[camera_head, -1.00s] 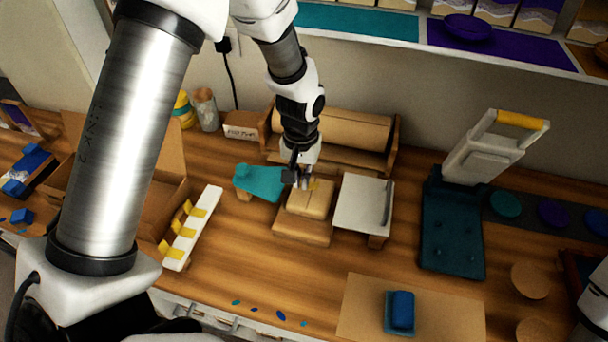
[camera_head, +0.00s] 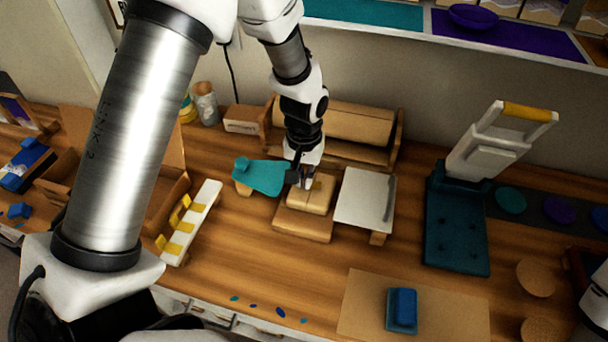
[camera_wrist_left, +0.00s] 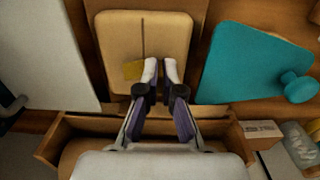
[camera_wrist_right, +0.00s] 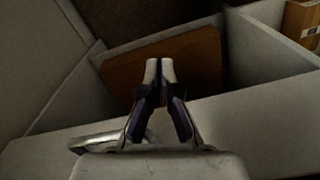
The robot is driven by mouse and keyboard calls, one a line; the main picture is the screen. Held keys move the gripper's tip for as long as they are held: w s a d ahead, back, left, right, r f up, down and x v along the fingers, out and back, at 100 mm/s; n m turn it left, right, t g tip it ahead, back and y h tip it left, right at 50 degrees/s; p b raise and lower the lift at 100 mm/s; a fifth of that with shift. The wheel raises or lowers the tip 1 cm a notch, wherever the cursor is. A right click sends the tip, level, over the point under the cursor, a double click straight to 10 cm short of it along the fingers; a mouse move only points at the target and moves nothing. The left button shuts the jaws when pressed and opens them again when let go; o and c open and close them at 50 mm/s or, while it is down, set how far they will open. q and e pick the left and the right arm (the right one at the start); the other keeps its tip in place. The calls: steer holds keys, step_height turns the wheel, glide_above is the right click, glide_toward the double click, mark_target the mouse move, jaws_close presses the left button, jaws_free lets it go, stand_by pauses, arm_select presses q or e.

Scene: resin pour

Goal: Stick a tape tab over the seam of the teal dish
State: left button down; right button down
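A brown wrapped parcel (camera_head: 311,195) lies on a wooden block at the table's middle. The left wrist view shows its dark straight seam (camera_wrist_left: 142,38) and a yellow tape tab (camera_wrist_left: 133,70) at the seam's near end. My left gripper (camera_wrist_left: 161,70) is over the parcel, just beside the tab. Its fingertips are slightly apart with nothing visible between them; one finger partly hides the tab's edge. More yellow tabs (camera_head: 183,227) sit along a white strip (camera_head: 206,196). No open teal dish is plainly visible. My right gripper (camera_wrist_right: 160,70) is away from the parcel, its tips close together.
A teal board with a knob (camera_head: 262,177) stands left of the parcel, a white board (camera_head: 362,200) right of it. A paper roll (camera_head: 345,122) is behind. A blue block (camera_head: 403,306) lies on a brown sheet (camera_head: 357,305). Bare table lies in front of the parcel.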

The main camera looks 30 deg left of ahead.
arm_select(q)
steer(key=shift+f, duration=0.3)
stand_by(0.6)
steer(key=c, duration=1.2)
jaws_free()
steer(key=shift+c, duration=0.2)
step_height(320, 180, up, 8)
steer(key=p, duration=0.7)
steer(key=shift+r+p, duration=0.15)
steer(key=shift+p, duration=0.25)
